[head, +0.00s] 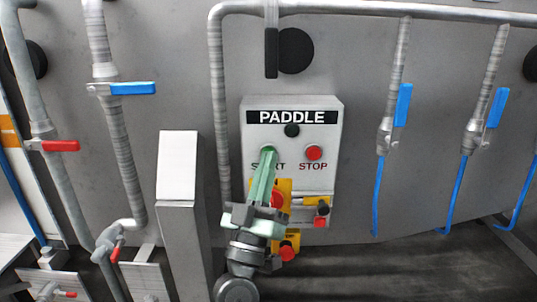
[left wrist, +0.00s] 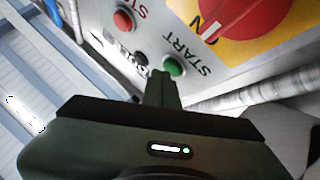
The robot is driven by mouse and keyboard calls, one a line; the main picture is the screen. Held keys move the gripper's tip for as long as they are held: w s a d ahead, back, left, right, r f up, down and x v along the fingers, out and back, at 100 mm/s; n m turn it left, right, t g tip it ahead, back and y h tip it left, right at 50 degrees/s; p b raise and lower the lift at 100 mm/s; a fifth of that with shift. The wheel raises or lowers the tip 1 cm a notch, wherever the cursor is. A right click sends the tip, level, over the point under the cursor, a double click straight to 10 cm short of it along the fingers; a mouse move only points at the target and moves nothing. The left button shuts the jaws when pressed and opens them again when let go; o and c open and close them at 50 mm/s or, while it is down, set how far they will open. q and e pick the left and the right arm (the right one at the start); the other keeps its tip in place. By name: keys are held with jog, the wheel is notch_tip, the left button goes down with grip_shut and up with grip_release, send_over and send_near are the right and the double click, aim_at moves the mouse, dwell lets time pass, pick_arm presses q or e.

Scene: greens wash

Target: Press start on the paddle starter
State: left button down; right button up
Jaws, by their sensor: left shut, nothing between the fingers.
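The paddle starter (head: 322,178) is a pale grey box on the grey wall, labelled PADDLE, START and STOP. My left gripper (head: 268,153) is shut and empty, its fingertips pointing up at the START spot. They hide the green start button in the head view. In the left wrist view the green start button (left wrist: 174,66) shows just beyond the fingertips (left wrist: 162,76); I cannot tell whether they touch it. The red stop button (head: 314,152) sits to the right. My right gripper is not in view.
A red rotary switch (head: 277,198) on a yellow plate lies behind my left fingers, below START. A grey post with a pale sloped top (head: 178,165) stands left of the starter. Pipes with blue-handled valves (head: 403,105) run on both sides.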

pick_arm(q)
jog(key=shift+w, duration=0.35)
dwell(0.3)
jog(key=shift+s, duration=0.1)
jog(key=shift+s+p, duration=0.4)
jog(key=shift+s, duration=0.35)
jog(key=s+p, duration=0.2)
jog(key=s, duration=0.3)
dwell(0.4)
dwell(0.4)
